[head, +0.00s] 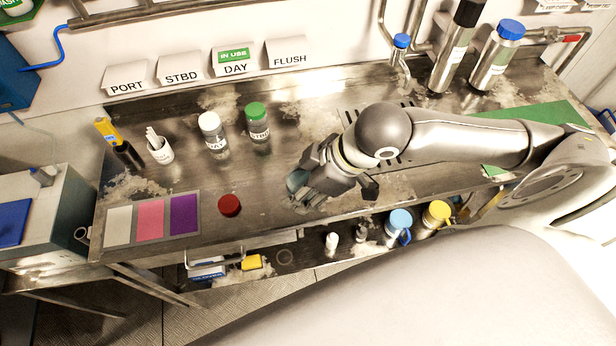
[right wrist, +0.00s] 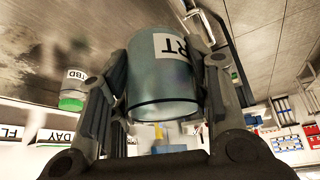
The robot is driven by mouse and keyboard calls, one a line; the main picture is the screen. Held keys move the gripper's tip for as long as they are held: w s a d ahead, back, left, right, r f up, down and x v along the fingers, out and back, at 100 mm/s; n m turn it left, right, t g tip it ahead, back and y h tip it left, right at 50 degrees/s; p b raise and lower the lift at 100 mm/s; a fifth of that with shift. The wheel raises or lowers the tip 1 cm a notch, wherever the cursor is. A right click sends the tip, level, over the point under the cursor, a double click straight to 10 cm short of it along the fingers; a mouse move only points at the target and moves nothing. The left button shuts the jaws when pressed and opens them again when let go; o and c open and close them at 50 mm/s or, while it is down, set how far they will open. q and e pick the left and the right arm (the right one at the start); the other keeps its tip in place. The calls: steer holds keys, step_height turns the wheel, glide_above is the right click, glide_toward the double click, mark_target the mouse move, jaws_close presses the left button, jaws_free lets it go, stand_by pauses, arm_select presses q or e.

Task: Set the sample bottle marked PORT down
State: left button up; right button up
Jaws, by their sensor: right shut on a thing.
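My right gripper (head: 318,188) is over the front middle of the steel bench, shut on the PORT bottle (head: 296,181). In the right wrist view the clear bottle (right wrist: 162,88) sits between both fingers, with the letters "RT" showing on its white label. Its rim is bare, with no cap on it. It looks roughly upright; whether its base touches the bench is hidden. A red cap (head: 229,205) lies on the bench left of the gripper. The PORT sign (head: 126,87) stands at the back left. My left gripper is not in view.
The white-capped DAY bottle (head: 214,136) and green-capped STBD bottle (head: 258,130) stand behind. A colour card (head: 151,219) with white, pink and purple patches lies front left. Bare bench surrounds the red cap. A lower shelf holds blue and yellow containers (head: 437,214).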

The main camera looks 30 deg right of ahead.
steer(key=shift+w+a+f+b, duration=0.1)
steer(key=shift+w+f+b, duration=0.3)
steer(key=shift+w+b, duration=0.1)
steer(key=w+f, duration=0.2)
steer(key=w, duration=0.1)
steer(key=w+a+f+p, duration=0.1)
steer(key=w+f, duration=0.1)
steer(key=w+f+p, duration=0.1)
steer(key=w+f, duration=0.1)
steer(key=w, duration=0.1)
steer(key=shift+w+a+f, duration=0.2)
steer(key=shift+w+a, duration=0.1)
steer(key=shift+w, duration=0.05)
steer(key=shift+w+a+f, duration=0.1)
steer(key=shift+w+f, duration=0.25)
steer(key=shift+f, duration=0.15)
steer(key=shift+f+p, duration=0.7)
steer(key=shift+f, duration=0.25)
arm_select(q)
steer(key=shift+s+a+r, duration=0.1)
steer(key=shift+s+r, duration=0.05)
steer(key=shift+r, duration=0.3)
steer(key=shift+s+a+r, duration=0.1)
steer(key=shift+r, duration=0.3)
arm_select(e)
steer(key=shift+f, duration=0.7)
steer(key=shift+f, duration=0.15)
steer(key=o, duration=1.1)
